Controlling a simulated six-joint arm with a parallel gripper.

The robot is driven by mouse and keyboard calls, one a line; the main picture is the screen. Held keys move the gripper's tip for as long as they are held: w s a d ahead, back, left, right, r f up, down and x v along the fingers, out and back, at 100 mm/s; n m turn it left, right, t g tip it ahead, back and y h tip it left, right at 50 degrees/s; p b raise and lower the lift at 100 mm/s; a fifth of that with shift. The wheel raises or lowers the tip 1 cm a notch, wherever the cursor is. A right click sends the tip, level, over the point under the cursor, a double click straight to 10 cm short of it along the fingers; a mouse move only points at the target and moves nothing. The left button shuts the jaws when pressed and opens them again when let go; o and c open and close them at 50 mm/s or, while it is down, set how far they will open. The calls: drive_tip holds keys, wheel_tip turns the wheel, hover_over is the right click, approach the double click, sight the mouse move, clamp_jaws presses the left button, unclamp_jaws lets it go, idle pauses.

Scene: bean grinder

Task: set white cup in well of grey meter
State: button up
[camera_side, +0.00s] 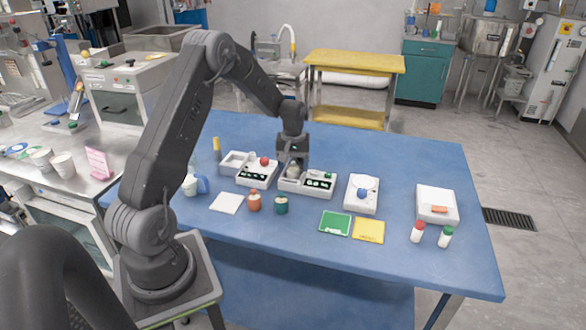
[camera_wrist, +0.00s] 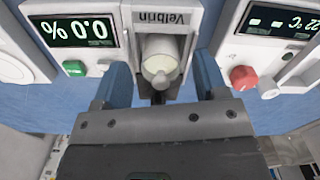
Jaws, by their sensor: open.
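The grey-white meter (camera_side: 318,185) sits on the blue table, with a dark display. In the wrist view the meter (camera_wrist: 165,18) is marked "Velbrin" and its display reads 0.0%. The white cup (camera_wrist: 160,48) stands in the meter's recessed well, its pale rounded top toward the camera. In the side view the cup (camera_side: 292,170) shows just under my gripper (camera_side: 293,160). My gripper (camera_wrist: 162,82) is open, with one blue finger on each side of the cup and visible gaps between. The cup's base is hidden.
A second instrument (camera_side: 258,174) with a red knob (camera_wrist: 243,77) stands close on the left. A white scale (camera_side: 362,205) stands to the right. The table's right side has free room.

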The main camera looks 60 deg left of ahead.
wheel_tip(320, 180, up, 10)
drive_tip(key=shift+r, duration=0.15)
drive_tip(key=s+d+r+m+t, duration=0.2)
drive_tip(key=s+d+r+m, duration=0.35)
drive_tip(key=d, duration=0.55)
drive_tip(key=s+d+r+m+t, duration=0.2)
drive_tip(key=s+d+r, duration=0.5)
drive_tip(key=d, duration=0.5)
drive_tip(key=s+d+m+t, duration=0.1)
drive_tip(key=s+d+m, duration=0.3)
drive_tip(key=s, duration=0.4)
drive_tip(key=shift+s+d+t, duration=0.3)
drive_tip(key=shift+s+d, duration=0.05)
drive_tip(key=shift+d, duration=0.5)
drive_tip(key=shift+c, duration=0.4)
